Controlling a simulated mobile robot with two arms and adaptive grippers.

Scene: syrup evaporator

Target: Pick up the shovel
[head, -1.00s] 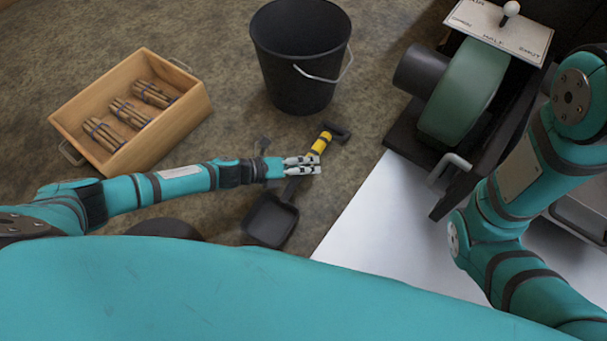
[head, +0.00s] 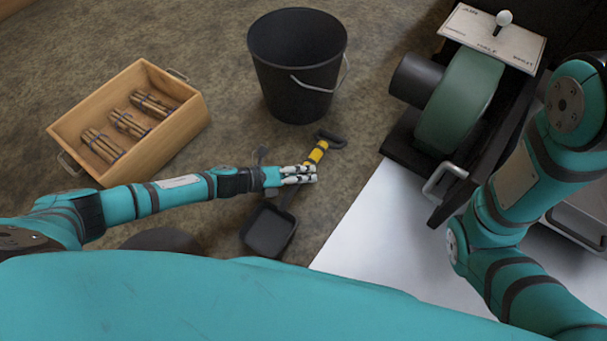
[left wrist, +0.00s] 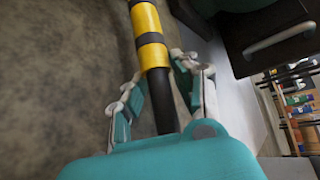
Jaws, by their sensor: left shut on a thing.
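The shovel has a black scoop (head: 268,231), a dark shaft, a yellow grip section (head: 316,153) and a black end handle. My left gripper (head: 300,175) is around the shaft, between the scoop and the yellow section, and shut on it. In the left wrist view the shaft (left wrist: 160,100) runs between the two fingers of my left gripper (left wrist: 162,92), with the yellow and black banded part (left wrist: 149,32) beyond them. I cannot tell whether the shovel touches the ground. My right arm shows at the right, but its gripper is not visible.
A black bucket (head: 298,75) stands beyond the shovel. A wooden crate (head: 190,118) with several stick bundles is at the left. A machine with a green drum (head: 460,105) and a lever panel (head: 490,38) stands at the right, beside a white floor area (head: 385,225).

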